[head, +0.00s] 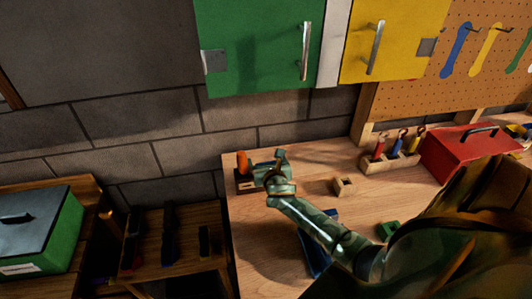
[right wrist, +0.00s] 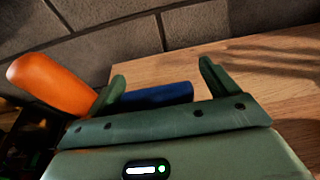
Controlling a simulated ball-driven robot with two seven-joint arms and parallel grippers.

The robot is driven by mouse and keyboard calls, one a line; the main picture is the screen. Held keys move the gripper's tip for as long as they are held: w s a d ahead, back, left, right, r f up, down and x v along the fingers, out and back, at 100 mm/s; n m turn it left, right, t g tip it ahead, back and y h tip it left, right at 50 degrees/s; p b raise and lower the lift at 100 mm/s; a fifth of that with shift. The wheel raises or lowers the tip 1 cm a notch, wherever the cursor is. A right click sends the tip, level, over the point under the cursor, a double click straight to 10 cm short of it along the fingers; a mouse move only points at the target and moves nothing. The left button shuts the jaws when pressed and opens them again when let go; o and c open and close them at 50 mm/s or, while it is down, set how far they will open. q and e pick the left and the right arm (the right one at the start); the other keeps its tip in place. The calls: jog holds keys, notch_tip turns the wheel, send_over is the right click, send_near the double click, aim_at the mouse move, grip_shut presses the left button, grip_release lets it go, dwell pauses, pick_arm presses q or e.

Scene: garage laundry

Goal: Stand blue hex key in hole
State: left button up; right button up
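My right gripper (head: 279,163) is over the back left corner of the wooden bench. In the right wrist view its two fingers (right wrist: 163,82) stand wide apart. A blue bar-shaped thing (right wrist: 155,95) lies behind and between them, clear of the right finger; I cannot tell whether it is the hex key. A bit of blue (head: 262,163) also shows beside the gripper in the head view. A rack (head: 385,165) at the bench's back holds upright red, blue (head: 397,146) and yellow pieces with hooked tops. A small wooden block (head: 343,186) with a dark opening stands alone. My left gripper is out of view.
An orange handle (head: 242,162) stands at a dark block left of my gripper, close to the left finger in the wrist view (right wrist: 45,82). A red toolbox (head: 460,150), a green piece (head: 388,231) and a blue thing (head: 318,258) partly under my arm are on the bench.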

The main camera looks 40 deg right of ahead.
jog(key=shift+a+f, duration=0.1)
jog(key=shift+a, duration=0.1)
jog(key=shift+s+a, duration=0.15)
jog(key=shift+s, duration=0.05)
jog(key=p+v, duration=0.3)
jog(key=v, duration=1.2)
jog(key=shift+s+r, duration=0.3)
jog(key=shift+f, duration=0.1)
